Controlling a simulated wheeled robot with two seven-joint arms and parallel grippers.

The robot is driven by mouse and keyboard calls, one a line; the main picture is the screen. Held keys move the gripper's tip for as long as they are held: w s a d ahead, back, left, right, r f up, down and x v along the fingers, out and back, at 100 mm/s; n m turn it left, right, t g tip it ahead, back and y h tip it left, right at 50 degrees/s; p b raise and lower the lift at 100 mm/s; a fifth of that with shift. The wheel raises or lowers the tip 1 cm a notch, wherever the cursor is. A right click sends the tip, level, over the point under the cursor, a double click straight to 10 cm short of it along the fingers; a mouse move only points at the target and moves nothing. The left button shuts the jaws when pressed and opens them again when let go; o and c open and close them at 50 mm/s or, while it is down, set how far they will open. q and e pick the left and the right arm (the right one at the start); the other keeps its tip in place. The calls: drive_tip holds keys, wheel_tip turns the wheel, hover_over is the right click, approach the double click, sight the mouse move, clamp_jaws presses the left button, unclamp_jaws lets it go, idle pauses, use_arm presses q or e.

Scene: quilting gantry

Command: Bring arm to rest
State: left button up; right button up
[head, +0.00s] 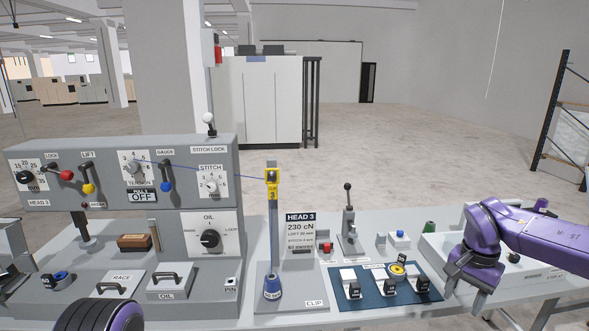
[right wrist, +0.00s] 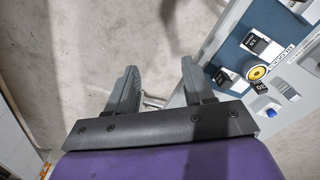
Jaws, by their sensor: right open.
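My right arm (head: 535,235) is purple and comes in from the right in the head view. Its gripper (head: 465,292) points down near the front right edge of the bench, to the right of the blue mat. In the right wrist view the grey fingers (right wrist: 158,68) are spread apart, with nothing between them and bare floor behind. A purple and black part of my left arm (head: 100,315) shows at the bottom left of the head view. My left gripper is out of the frame.
The blue mat (head: 373,296) holds several labelled blocks and a yellow disc (head: 397,269). A white tray (head: 436,250) lies behind my right gripper. The grey control panel (head: 120,150) with levers and knobs stands at left.

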wheel_tip(320, 180, down, 14)
drive_tip(key=m+t+h+b, duration=0.2)
drive_tip(key=m+t+h, duration=0.3)
drive_tip(key=m+h, duration=0.15)
drive_tip(key=s+a+f+n+t+b, duration=0.25)
drive_tip(key=s+a+f, duration=0.25)
drive_tip(key=s+f, duration=0.55)
drive_tip(key=s+f+n+g+y+b, duration=0.1)
drive_tip(key=s+f+n+g, duration=0.1)
drive_tip(key=s+f+n, duration=0.2)
drive_tip(key=s+a+f+n+g+y+b, duration=0.1)
drive_tip(key=s+f+n+g+y, duration=0.1)
drive_tip(key=s+f, duration=0.8)
drive_tip(key=s+n, duration=0.1)
drive_tip(key=s, duration=0.6)
drive_tip(key=shift+s+a+f+n, duration=0.3)
drive_tip(key=shift+n, duration=0.1)
drive_tip(key=shift+w+g, duration=0.1)
drive_tip(key=shift+g, duration=0.15)
